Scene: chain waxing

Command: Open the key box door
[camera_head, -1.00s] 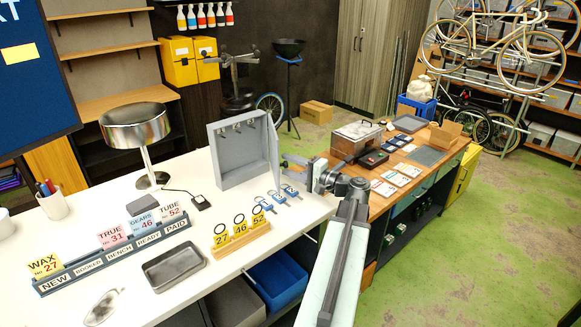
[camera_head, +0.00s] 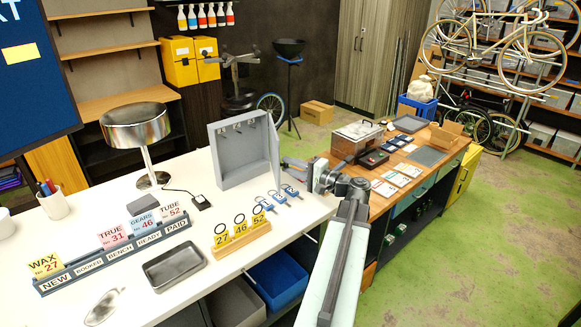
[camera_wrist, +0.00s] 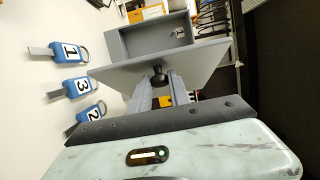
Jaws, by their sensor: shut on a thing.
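The grey key box (camera_head: 236,174) stands on the white counter in the head view. Its door (camera_head: 273,150) is hinged at the right side and stands swung out from the box, so the hooks inside show. In the wrist view the door (camera_wrist: 165,66) is a grey panel just ahead of my gripper, with the box interior (camera_wrist: 152,40) open behind it. A dark round knob (camera_wrist: 158,76) sits on the door between my fingertips. My gripper (camera_head: 285,162) is shut on the knob; in the wrist view my gripper (camera_wrist: 159,84) has a finger on each side of it.
Blue key tags (camera_head: 279,197) lie on the counter (camera_head: 225,270) close to the box and my gripper. A yellow number-tag stand (camera_head: 240,240), a metal tray (camera_head: 174,266) and a lamp (camera_head: 136,124) stand further left. A wooden bench (camera_head: 385,165) is at the right.

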